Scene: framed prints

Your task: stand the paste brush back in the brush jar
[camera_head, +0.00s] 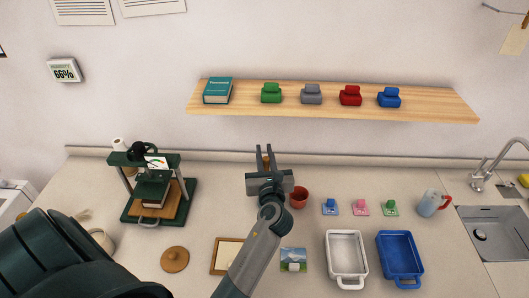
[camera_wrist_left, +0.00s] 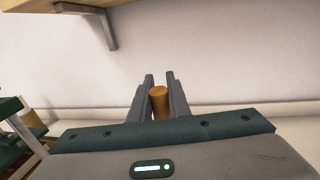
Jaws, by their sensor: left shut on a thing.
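My left gripper (camera_head: 267,160) is over the back of the counter, its fingers pointing toward the wall. It is shut on a brown, round-ended wooden piece, which looks like the handle of the paste brush (camera_wrist_left: 159,101). The brush's bristles are not visible. A small red open jar (camera_head: 299,198), which may be the brush jar, stands on the counter just right of the gripper, apart from it. Its inside is hard to make out. My right gripper is not in view.
A wooden shelf (camera_head: 330,115) with a book and several coloured blocks hangs above. A green press (camera_head: 160,190) stands left. A round wooden lid (camera_head: 175,259), white tray (camera_head: 346,257), blue tray (camera_head: 400,258) and red-handled jug (camera_head: 430,204) are on the counter, with a sink right.

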